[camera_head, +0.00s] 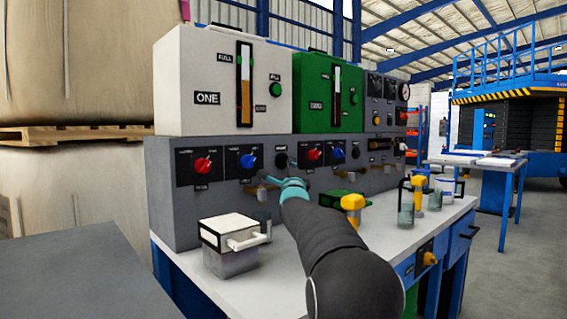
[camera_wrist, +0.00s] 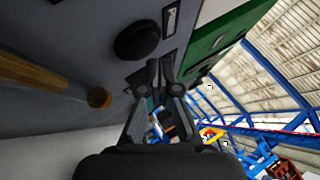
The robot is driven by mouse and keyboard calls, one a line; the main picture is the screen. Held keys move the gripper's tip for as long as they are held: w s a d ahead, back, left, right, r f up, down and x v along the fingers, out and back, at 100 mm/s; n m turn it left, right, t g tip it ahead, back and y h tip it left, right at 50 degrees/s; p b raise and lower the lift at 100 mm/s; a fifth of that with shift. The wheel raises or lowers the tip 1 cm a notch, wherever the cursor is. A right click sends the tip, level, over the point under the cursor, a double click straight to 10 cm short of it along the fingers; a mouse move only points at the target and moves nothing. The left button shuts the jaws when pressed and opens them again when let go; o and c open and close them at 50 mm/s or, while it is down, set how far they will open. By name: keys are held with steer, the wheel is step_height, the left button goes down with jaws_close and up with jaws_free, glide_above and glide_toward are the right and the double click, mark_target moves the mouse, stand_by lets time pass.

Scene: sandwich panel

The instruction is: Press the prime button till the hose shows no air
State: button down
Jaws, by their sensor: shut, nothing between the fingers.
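The black round button (camera_wrist: 137,38) is on the grey panel face in the wrist view, beside a small label (camera_wrist: 171,14) that I cannot read surely. In the head view a black button (camera_head: 281,160) sits right of the blue knob. My gripper (camera_head: 268,181) is in front of the panel, a little below that button. In the wrist view its fingertips (camera_wrist: 163,66) are together, empty, beside the button and apart from it as far as I can tell. A tan tube (camera_wrist: 50,78) crosses the left of the wrist view; whether it is the hose, or holds air, I cannot tell.
A white unit (camera_head: 207,100) and a green unit (camera_head: 312,105) stand on the grey panel, with red knobs (camera_head: 202,165) and blue knobs (camera_head: 247,160) below. A white-lidded box (camera_head: 230,262) and yellow-topped pump (camera_head: 352,202) stand on the bench. Jars (camera_head: 406,208) are farther right.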

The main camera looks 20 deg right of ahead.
steer(key=shift+w, duration=0.1)
stand_by(0.7)
steer(key=shift+w+a, duration=0.15)
steer(key=shift+w, duration=0.15)
steer(key=shift+w+a, duration=0.15)
steer(key=shift+w, duration=0.25)
stand_by(0.8)
steer(key=shift+s, duration=0.1)
steer(key=shift+s+d+b, duration=0.3)
steer(key=shift+s+b, duration=0.4)
steer(key=shift+b, duration=0.4)
